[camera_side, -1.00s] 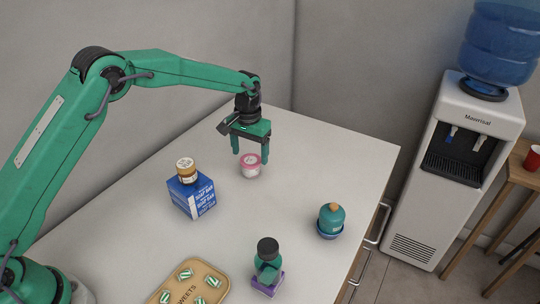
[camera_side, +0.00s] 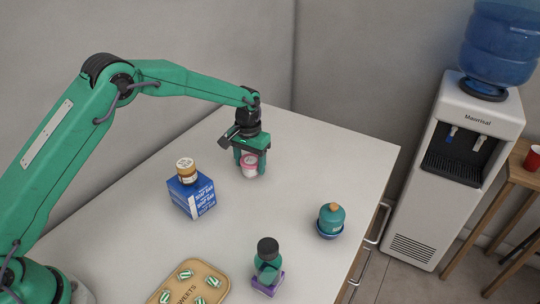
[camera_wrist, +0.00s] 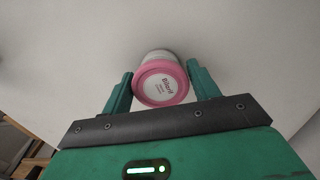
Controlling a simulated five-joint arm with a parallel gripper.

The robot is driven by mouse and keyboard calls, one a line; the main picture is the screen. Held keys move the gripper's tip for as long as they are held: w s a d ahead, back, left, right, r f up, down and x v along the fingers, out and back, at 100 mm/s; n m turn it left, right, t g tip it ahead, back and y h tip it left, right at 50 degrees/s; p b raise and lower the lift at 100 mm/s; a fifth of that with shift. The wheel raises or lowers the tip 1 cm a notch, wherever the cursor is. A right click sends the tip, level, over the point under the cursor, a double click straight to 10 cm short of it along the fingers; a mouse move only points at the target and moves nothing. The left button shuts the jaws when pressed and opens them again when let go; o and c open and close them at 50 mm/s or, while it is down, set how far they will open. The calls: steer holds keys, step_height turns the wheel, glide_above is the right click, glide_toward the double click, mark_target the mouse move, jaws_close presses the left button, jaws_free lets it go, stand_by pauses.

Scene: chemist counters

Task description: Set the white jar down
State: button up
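The white jar (camera_side: 249,171) with a pink lid stands upright on the counter toward the back. Its printed lid (camera_wrist: 160,84) faces the camera in the wrist view. My gripper (camera_side: 250,165) points down with one finger on either side of the jar. I cannot tell whether both fingers touch the jar.
A blue box (camera_side: 191,197) with an orange-capped bottle (camera_side: 186,171) on it stands left on the counter (camera_side: 315,165). A teal jar (camera_side: 331,219) sits in a blue bowl at right. A dark-capped green bottle (camera_side: 267,267) and sweets tray (camera_side: 180,290) are in front. Counter around the jar is clear.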

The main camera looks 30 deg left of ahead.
mark_target(251, 162)
steer(key=c, duration=0.6)
steer(key=shift+r, duration=0.1)
steer(key=shift+r, duration=0.65)
steer(key=r, duration=0.3)
steer(key=shift+s+d+r, duration=0.1)
steer(key=shift+s+d, duration=0.1)
steer(key=shift+d, duration=0.15)
steer(key=s+d+r, duration=0.4)
steer(key=d, duration=0.1)
steer(key=s+d+r, duration=0.2)
steer(key=s+d, duration=0.1)
steer(key=shift+d+r, duration=0.15)
steer(key=shift+r, duration=0.05)
steer(key=shift+m, duration=0.3)
steer(key=s+a+r, duration=0.2)
steer(key=s+a, duration=0.1)
steer(key=a, duration=0.3)
steer(key=s+a+r, duration=0.2)
steer(key=s+a, duration=0.1)
steer(key=a, duration=0.3)
steer(key=s+a+r, duration=0.2)
steer(key=s+a, duration=0.2)
steer(key=a, duration=0.2)
steer(key=shift+r, duration=0.35)
